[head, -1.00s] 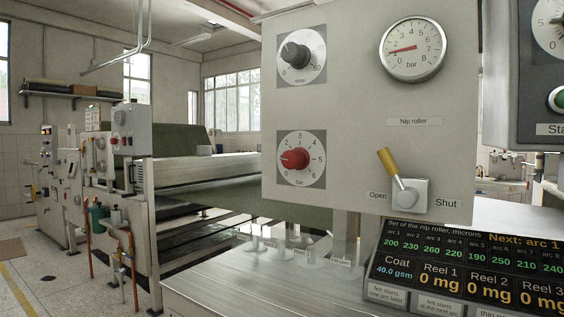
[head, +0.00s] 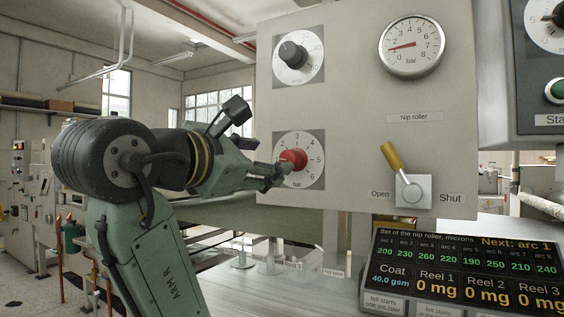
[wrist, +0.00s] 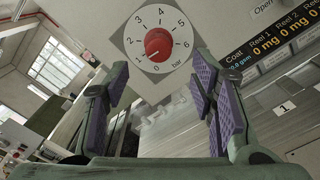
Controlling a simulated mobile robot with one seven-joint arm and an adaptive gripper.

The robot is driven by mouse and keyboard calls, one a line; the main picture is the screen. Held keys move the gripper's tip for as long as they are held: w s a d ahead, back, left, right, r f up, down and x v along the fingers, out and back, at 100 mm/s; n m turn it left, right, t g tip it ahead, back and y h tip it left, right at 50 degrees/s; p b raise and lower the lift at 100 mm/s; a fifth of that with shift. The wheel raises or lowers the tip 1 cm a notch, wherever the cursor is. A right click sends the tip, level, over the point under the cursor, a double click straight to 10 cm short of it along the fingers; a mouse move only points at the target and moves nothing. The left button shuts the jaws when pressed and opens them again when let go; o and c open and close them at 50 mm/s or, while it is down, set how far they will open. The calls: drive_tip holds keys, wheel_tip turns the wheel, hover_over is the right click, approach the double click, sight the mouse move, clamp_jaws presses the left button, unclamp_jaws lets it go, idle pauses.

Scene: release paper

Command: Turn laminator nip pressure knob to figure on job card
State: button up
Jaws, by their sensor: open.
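The red knob (head: 295,160) sits on a white dial marked 0 to 6 bar, on the lower left of the pale panel (head: 350,120). It also shows in the wrist view (wrist: 158,44), where its pointer looks to be near 1. My gripper (head: 272,174) is in front of the dial, close to the red knob. In the wrist view my gripper (wrist: 161,80) is open and empty, its purple-padded fingers apart with the knob beyond the gap. I cannot tell whether a fingertip touches it. No job card can be made out.
A black knob (head: 293,54) is above the red one. A bar gauge (head: 411,47), labelled nip roller, reads about 1. A yellow-handled lever (head: 391,156) stands between Open and Shut. A display (head: 465,265) lists gaps, coat and reels. A metal table (head: 290,290) lies below.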

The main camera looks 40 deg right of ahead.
sight(287, 159)
drive_tip(key=p+x, duration=0.2)
drive_tip(key=x, duration=0.8)
drive_tip(key=shift+w, duration=0.15)
drive_tip(key=shift+c, duration=0.3)
drive_tip(key=c, duration=1.1)
